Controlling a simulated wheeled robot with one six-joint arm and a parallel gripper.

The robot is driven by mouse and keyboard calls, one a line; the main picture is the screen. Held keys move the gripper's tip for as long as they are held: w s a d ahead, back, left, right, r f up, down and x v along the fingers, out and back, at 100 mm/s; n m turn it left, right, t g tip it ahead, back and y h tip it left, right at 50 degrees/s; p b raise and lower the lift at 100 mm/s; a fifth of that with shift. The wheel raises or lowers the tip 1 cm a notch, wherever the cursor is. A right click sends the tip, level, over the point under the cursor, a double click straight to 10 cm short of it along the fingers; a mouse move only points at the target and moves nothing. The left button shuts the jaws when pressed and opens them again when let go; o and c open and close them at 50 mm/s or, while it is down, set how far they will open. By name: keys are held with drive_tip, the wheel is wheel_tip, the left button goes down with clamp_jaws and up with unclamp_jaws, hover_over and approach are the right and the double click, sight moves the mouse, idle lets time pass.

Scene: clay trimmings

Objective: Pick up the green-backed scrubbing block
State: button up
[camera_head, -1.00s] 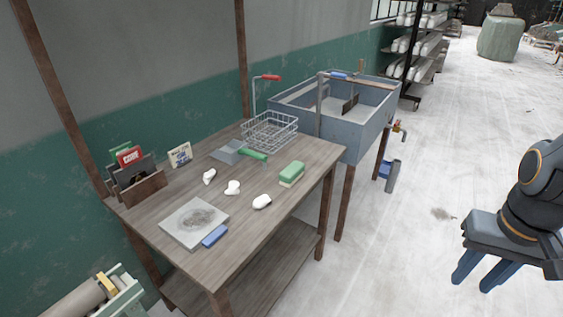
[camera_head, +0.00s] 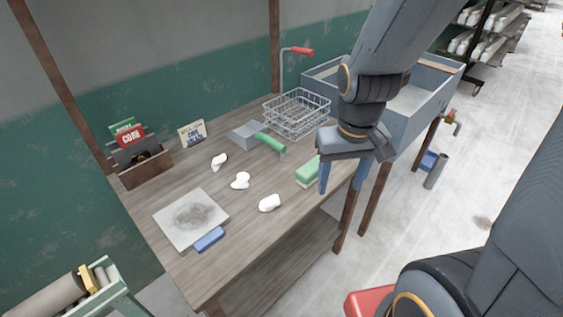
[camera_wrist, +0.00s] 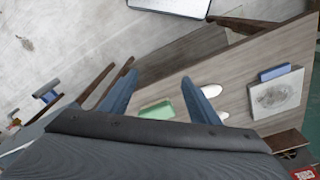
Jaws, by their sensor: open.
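The green-backed scrubbing block (camera_head: 307,172) lies on the wooden table (camera_head: 240,255) near its right edge, green side up with a pale layer beneath. In the wrist view the block (camera_wrist: 157,110) shows between my fingers, beyond the gripper body, its near part close to the hand. My gripper (camera_head: 343,178) is open and empty, pointing down above the table's right edge, just right of the block in the head view. One blue finger partly overlaps the block's right end there. I cannot tell the exact height of the fingertips. The gripper also shows in the wrist view (camera_wrist: 160,88).
Several white clay lumps (camera_head: 270,203) lie left of the block. A grey slab (camera_head: 190,218) and a blue block (camera_head: 209,239) are at the front. A green-handled scoop (camera_head: 270,143), wire basket (camera_head: 296,113) and grey sink (camera_head: 410,115) stand behind. A card holder (camera_head: 145,167) is far left.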

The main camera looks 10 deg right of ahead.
drive_tip(key=o, duration=1)
drive_tip(key=shift+n+t+h, duration=0.6)
drive_tip(key=shift+t+h, duration=0.1)
drive_tip(key=shift+t, duration=0.1)
drive_tip(key=w+d, duration=0.1)
drive_tip(key=w, duration=0.1)
drive_tip(key=w+d+p, duration=0.1)
drive_tip(key=w, duration=0.2)
drive_tip(key=w+d, duration=0.2)
drive_tip(key=shift+w+r+p, duration=0.15)
drive_tip(key=shift+w+p, duration=0.05)
drive_tip(key=shift+p, duration=0.15)
drive_tip(key=n+y+p, duration=0.4)
drive_tip(key=n, duration=0.2)
hover_over(313, 165)
drive_tip(key=s+d, duration=0.2)
wheel_tip(313, 165, down, 5)
drive_tip(key=shift+t, duration=0.4)
drive_tip(key=shift+s+a+b+x, duration=0.15)
drive_tip(key=shift+b+x, duration=0.8)
drive_tip(key=shift+x, duration=0.95)
drive_tip(key=shift+s+a+b+x, duration=0.15)
drive_tip(key=shift+b+x, duration=0.75)
drive_tip(key=shift+x, duration=0.95)
